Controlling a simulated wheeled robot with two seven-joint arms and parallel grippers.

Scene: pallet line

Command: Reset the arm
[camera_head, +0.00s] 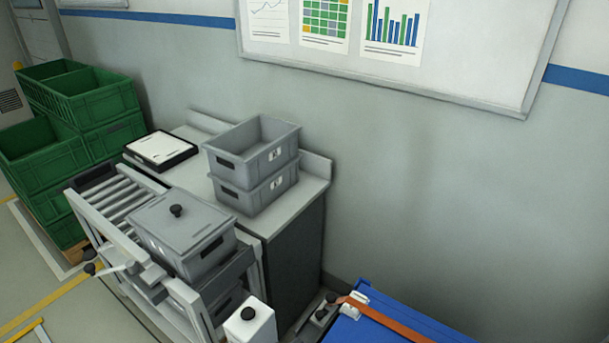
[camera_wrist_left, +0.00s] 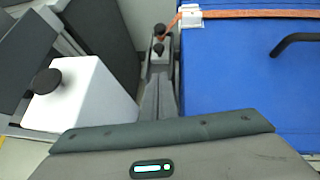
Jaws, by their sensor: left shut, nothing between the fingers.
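My left gripper (camera_wrist_left: 160,78) shows in the left wrist view. The fingers look clear of both. In the head view I cannot make out either gripper. My right gripper is in neither view.
The white box (camera_head: 250,326) and blue case (camera_head: 400,325) with its orange strap are at the bottom. Grey bins (camera_head: 252,160) stand on a bench beside a roller conveyor (camera_head: 115,195) carrying a lidded grey bin (camera_head: 183,235). Green crates (camera_head: 65,140) are stacked left.

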